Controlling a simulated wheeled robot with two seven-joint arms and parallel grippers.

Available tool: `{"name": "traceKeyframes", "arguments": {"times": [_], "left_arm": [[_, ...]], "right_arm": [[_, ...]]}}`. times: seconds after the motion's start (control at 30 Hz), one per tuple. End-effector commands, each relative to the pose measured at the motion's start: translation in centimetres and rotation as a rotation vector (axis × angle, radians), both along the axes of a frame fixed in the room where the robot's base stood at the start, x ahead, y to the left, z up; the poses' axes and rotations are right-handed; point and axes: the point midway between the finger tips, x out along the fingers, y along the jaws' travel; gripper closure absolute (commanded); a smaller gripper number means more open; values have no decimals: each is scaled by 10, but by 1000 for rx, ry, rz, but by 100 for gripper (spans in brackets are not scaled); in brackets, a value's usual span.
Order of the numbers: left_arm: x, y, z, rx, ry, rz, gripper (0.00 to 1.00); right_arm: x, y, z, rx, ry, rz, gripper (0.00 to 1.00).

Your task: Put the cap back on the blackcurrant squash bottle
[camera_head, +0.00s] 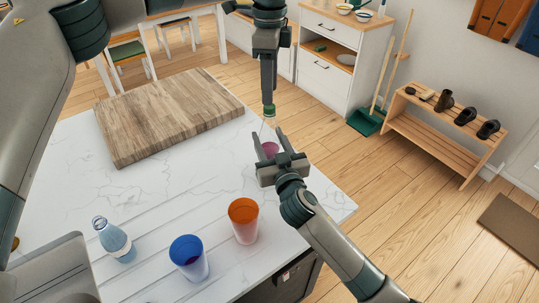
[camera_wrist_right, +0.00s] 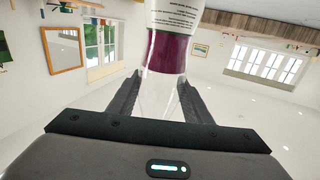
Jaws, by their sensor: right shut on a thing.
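The blackcurrant squash bottle (camera_head: 270,149) shows a purple patch and a clear upper part near the table's right edge in the head view. In the right wrist view the bottle (camera_wrist_right: 167,55) has a purple band, a pale printed label and a clear section between the fingers. My right gripper (camera_head: 275,147) is shut on this bottle. My left gripper (camera_head: 268,98) points down just above it, with its narrow fingers shut on a small green cap (camera_head: 268,111). The cap is above the bottle's top; whether they touch is unclear. The bottle's lower part is hidden by the right gripper.
On the white marble table (camera_head: 75,190) stand an orange cup (camera_head: 243,220), a blue cup (camera_head: 189,258) and a clear bottle with a pale label (camera_head: 115,239). A wooden board (camera_head: 165,115) lies at the back. A shoe rack (camera_head: 440,132) and white cabinet (camera_head: 342,60) stand beyond.

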Motion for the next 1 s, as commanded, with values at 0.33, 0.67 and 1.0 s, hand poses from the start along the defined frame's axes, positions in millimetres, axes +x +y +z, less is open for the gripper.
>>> {"name": "traceKeyframes", "arguments": {"times": [0.33, 0.67, 1.0], "left_arm": [[0, 1, -37, 0, 1, 0, 60], [0, 0, -41, 0, 0, 0, 60], [0, 1, -41, 0, 0, 0, 100]], "right_arm": [[0, 0, 0, 0, 0, 0, 100], [0, 0, 0, 0, 0, 0, 100], [0, 0, 0, 0, 0, 0, 100]]}}
